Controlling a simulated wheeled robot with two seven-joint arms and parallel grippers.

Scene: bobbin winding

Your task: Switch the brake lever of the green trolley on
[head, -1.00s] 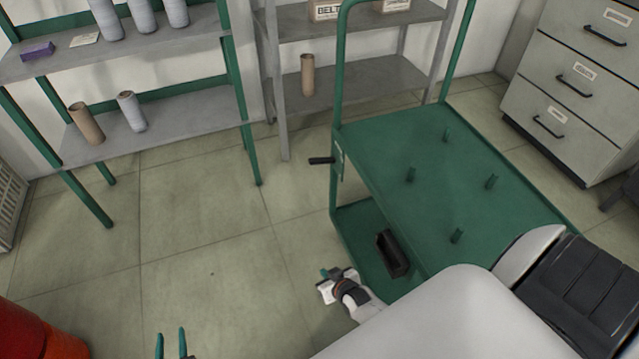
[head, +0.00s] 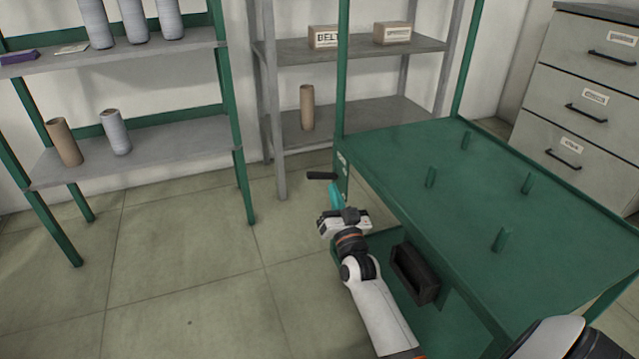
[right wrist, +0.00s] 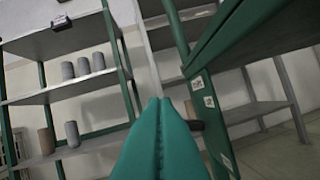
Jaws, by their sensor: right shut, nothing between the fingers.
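The green trolley (head: 420,165) stands at the right in the head view, with upright pegs on its top deck. In the right wrist view the shut fingers (right wrist: 160,125) fill the lower middle. Part of the lever (right wrist: 196,125) shows just behind them to the right, beside the trolley post (right wrist: 212,125). Whether they touch is unclear. My left gripper is out of view.
A green-legged shelf (head: 140,150) with yarn cones and tubes stands at the left. A grey shelf (head: 365,115) with boxes and a brown tube stands behind the trolley. A drawer cabinet (head: 580,90) is at the right. A black bin (head: 414,273) sits on the trolley's lower deck.

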